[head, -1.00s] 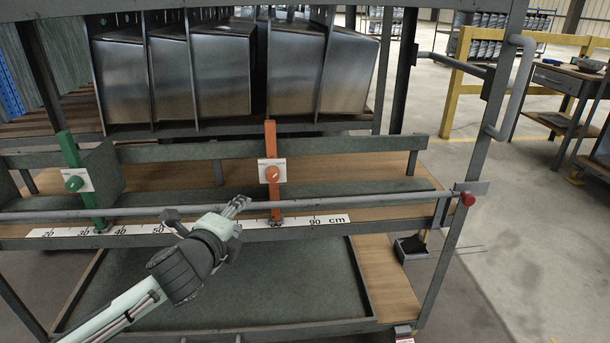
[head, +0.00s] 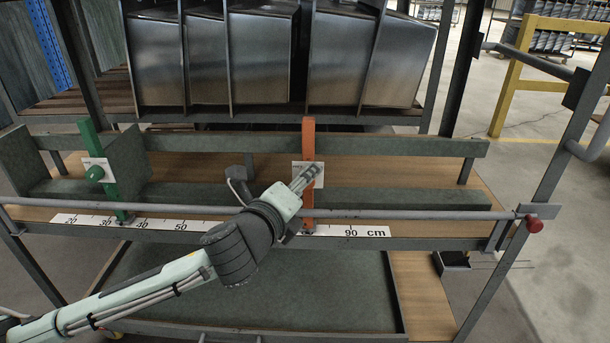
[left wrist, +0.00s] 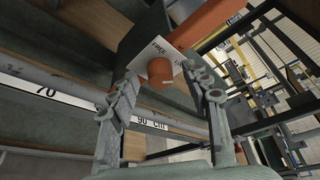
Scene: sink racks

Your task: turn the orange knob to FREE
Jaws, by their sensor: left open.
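The orange knob (left wrist: 160,72) sits on a white label plate (left wrist: 146,48) on the orange upright (head: 308,140). The plate reads FREE at its upper left, with a partly hidden word starting with L to the right. In the head view my left gripper (head: 312,172) covers the knob. In the left wrist view my left gripper (left wrist: 165,92) is open, with one finger on each side of the knob. Contact with the knob cannot be told. A light mark shows on the knob, but its exact setting is unclear. My right gripper is in neither view.
A green upright (head: 100,172) with a green knob stands at the left. A grey rail (head: 400,214) with a red end (head: 535,225) runs across the front, above a cm scale (head: 345,231). Steel sinks (head: 345,58) stand on the rack behind.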

